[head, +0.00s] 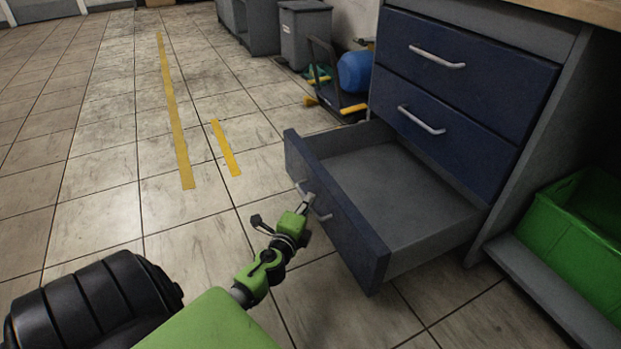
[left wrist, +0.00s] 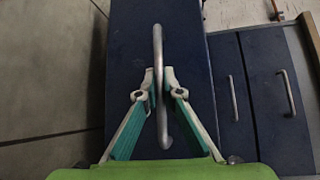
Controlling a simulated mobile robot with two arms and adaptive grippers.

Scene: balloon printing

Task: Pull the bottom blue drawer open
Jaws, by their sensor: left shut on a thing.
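The bottom blue drawer (head: 335,214) is pulled well out of the cabinet, and its grey inside (head: 405,190) looks empty. My left gripper (head: 305,204) is at the drawer's front face. In the left wrist view my left gripper (left wrist: 160,82) has its two fingers on either side of the metal bar handle (left wrist: 158,45), shut on it. The handle also shows in part in the head view (head: 321,214), with the gripper covering some of it. My right gripper is in neither view.
Two upper blue drawers (head: 470,62) (head: 440,125) are shut. A green crate (head: 575,225) sits at the right beside the cabinet. A cart with a blue container (head: 355,72) and a grey bin (head: 304,35) stand behind. The tiled floor at the left is clear.

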